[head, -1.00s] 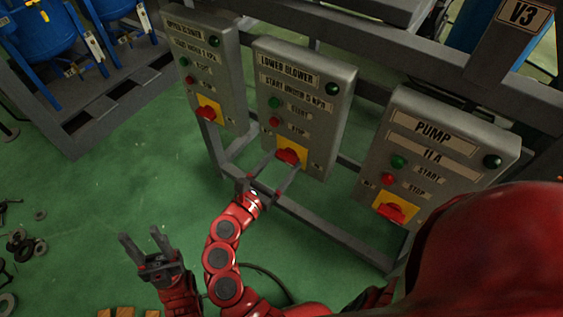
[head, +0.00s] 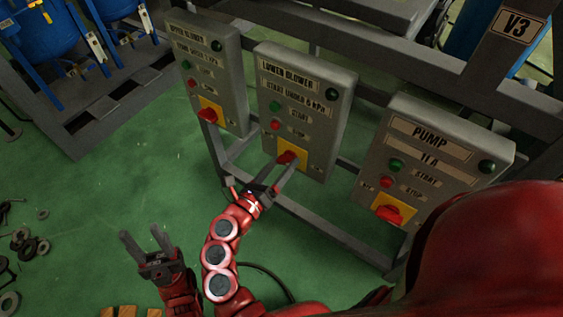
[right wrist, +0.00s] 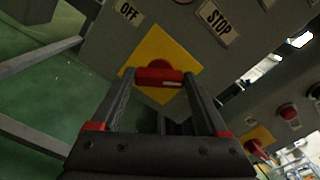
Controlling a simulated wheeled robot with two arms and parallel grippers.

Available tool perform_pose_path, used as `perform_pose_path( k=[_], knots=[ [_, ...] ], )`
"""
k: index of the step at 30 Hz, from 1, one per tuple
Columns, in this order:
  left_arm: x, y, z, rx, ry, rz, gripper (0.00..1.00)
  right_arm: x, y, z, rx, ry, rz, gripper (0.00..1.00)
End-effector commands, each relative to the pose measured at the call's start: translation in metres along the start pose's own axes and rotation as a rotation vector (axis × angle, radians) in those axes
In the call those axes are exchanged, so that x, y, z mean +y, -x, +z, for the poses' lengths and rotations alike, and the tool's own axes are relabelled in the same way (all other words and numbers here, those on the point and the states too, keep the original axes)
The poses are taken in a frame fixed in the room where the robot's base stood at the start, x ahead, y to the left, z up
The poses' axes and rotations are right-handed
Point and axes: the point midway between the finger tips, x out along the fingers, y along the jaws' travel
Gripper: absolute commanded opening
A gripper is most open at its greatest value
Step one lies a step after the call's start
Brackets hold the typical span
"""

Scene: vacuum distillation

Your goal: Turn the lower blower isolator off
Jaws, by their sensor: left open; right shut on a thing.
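The lower blower panel (head: 303,75) is a grey box with a green and a red button. Low on it is the isolator, a red knob (head: 288,157) on a yellow plate (head: 298,148). My right gripper (head: 281,164) is shut on this knob. In the right wrist view, the fingertips of the right gripper (right wrist: 159,78) lie at both ends of the red knob (right wrist: 158,75), in front of the yellow plate (right wrist: 160,52). An OFF label (right wrist: 128,12) is at the plate's upper left. My left gripper (head: 146,240) is open and empty over the green floor.
The upper blower panel (head: 207,50) stands to the left and the pump panel (head: 432,150) to the right, each with its own red isolator knob. A grey frame (head: 335,232) carries the panels. Dark rings (head: 28,245) lie on the floor at left.

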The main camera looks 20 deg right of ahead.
Motion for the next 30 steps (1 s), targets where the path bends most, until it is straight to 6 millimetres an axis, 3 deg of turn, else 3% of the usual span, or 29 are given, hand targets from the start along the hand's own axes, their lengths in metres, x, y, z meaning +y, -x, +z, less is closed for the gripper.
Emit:
perform_pose_path(
  k=[21, 30],
  knots=[
    [-0.002, -0.046, -0.008, 0.000, 0.000, 0.000, 0.50, 0.001, 0.000, 0.002, 0.000, 0.671, -0.001, 0.22],
    [-0.003, -0.060, -0.010, 0.000, 0.000, 0.000, 0.50, 0.002, 0.000, 0.000, 0.001, 0.870, 0.001, 0.22]
  ],
)
